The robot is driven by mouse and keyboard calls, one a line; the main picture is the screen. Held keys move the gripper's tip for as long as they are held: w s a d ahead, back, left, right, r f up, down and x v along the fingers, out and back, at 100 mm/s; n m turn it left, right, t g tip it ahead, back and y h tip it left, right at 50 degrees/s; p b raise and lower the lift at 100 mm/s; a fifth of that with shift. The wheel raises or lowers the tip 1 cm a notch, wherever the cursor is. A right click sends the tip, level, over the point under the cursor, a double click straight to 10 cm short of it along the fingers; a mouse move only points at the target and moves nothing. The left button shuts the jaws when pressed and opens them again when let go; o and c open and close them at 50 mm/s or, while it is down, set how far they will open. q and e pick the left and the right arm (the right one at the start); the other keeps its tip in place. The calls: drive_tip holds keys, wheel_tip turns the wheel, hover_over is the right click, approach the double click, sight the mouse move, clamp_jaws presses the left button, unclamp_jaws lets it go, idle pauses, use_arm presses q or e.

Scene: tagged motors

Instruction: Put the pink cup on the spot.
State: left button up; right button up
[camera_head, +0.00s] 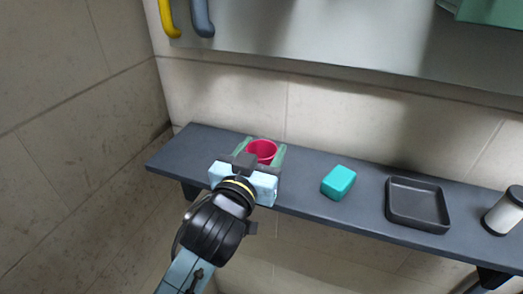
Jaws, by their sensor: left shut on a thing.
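The pink cup (262,149) is at the left part of the dark shelf, with its open rim facing up. My left gripper (262,153) comes in from the front left, and its two green fingers lie on either side of the cup. It is shut on the cup. The gripper body hides the cup's lower part, so I cannot tell whether the cup touches the shelf. No marked spot can be made out on the visible shelf. My right gripper is not in view.
The dark shelf (301,172) runs along the tiled wall. To the right of the cup are a teal block (338,182), a dark square tray (420,226) and a white and black cylinder (505,212). A grey panel with yellow and grey hooks (170,18) hangs above.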

use_arm(q)
drive_tip(key=shift+f, duration=0.15)
drive_tip(key=o, duration=1)
drive_tip(key=shift+s+a, duration=0.1)
drive_tip(key=shift+s, duration=0.1)
drive_tip(key=v, duration=0.5)
drive_tip(key=b+v, duration=0.1)
drive_tip(key=v, duration=0.5)
drive_tip(key=shift+s+a+r+b, duration=0.1)
drive_tip(key=shift+s+r+b, duration=0.15)
drive_tip(key=shift+s+b, duration=0.05)
